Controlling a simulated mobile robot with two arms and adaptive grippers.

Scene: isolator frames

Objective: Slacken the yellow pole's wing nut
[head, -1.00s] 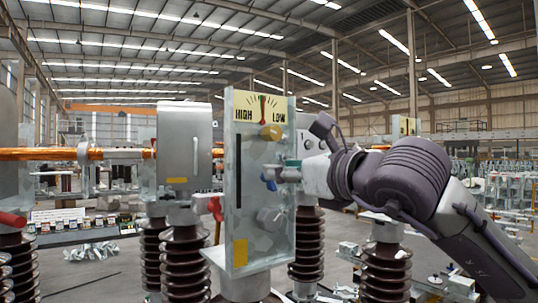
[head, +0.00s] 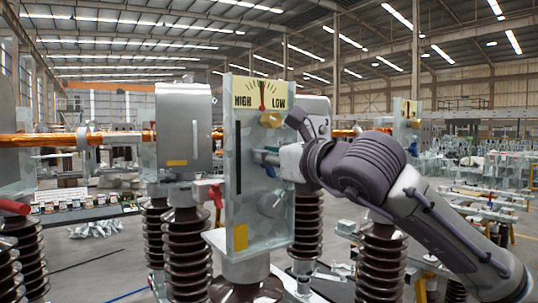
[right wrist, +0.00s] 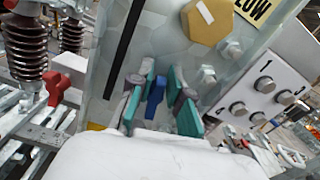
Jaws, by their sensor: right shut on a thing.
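A pale metal plate (head: 231,205) stands upright in the middle of the head view, with a yellow HIGH/LOW gauge and a yellow label low on it. A blue wing nut (right wrist: 155,97) is on the plate, below a yellow hexagonal knob (right wrist: 207,22). My right gripper (right wrist: 158,105) is at the plate, its teal finger pads on either side of the blue wing nut, shut on it. In the head view this gripper (head: 264,158) partly hides the nut. A red wing nut (head: 215,195) sits left of the plate. My left gripper is out of view.
Brown ribbed insulators (head: 187,255) stand around the plate. An orange bar (head: 115,139) runs at the left.

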